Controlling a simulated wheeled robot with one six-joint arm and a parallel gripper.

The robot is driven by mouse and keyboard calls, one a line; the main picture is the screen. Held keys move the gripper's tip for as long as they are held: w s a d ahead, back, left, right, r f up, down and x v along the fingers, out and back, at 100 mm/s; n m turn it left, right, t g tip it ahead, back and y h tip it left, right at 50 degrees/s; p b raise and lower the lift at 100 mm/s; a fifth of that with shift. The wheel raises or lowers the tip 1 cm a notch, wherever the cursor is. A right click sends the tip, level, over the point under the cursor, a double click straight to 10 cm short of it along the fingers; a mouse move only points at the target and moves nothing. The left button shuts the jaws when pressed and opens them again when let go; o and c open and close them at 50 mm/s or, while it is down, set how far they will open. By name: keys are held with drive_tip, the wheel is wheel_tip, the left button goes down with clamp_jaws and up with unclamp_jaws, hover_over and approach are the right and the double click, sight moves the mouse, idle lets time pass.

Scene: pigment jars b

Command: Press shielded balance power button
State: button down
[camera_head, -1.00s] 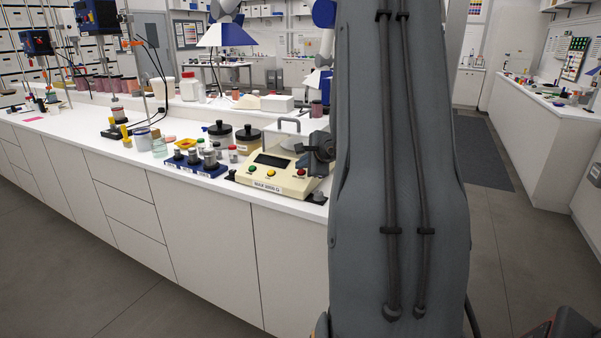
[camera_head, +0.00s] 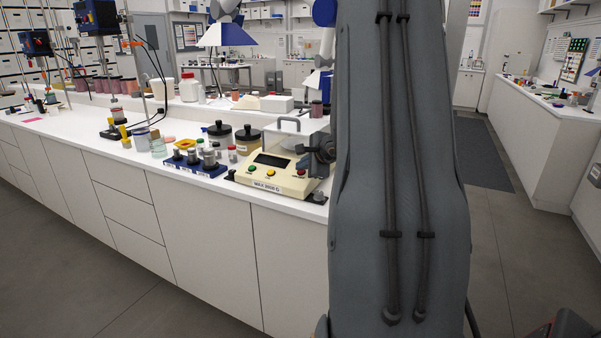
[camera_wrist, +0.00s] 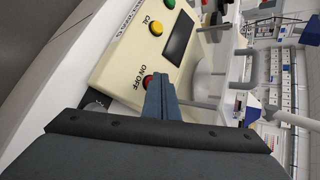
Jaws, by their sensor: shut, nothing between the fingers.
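The shielded balance (camera_head: 262,179) is a cream box on the bench with a dark display, a clear shield and green, yellow and red buttons. In the wrist view its front panel (camera_wrist: 118,62) fills the upper middle. The red button (camera_wrist: 148,82), beside the "ON/OFF" label, is the power button; it also shows in the head view (camera_head: 301,173). My gripper (camera_wrist: 161,84) is shut and empty, its fingertips right beside the red button and partly overlapping it in the picture. I cannot tell whether they touch it.
A blue block with several metal weights (camera_head: 190,162) stands left of the balance. Two dark-lidded jars (camera_head: 247,141) stand behind it. Bottles and stands fill the bench farther left. The floor (camera_head: 215,300) in front of the bench is clear.

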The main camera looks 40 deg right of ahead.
idle(0.4)
drive_tip(key=shift+s+a+r, duration=0.1)
drive_tip(key=shift+a+r, duration=0.15)
drive_tip(key=shift+r, duration=0.55)
drive_tip(key=shift+r, duration=0.15)
drive_tip(key=r, duration=0.1)
drive_tip(key=a+r+p, duration=0.1)
drive_tip(key=r, duration=0.1)
drive_tip(key=a+r+p, duration=0.1)
drive_tip(key=r, duration=0.1)
drive_tip(key=shift+s+r, duration=0.2)
drive_tip(key=shift+s, duration=0.2)
idle(0.4)
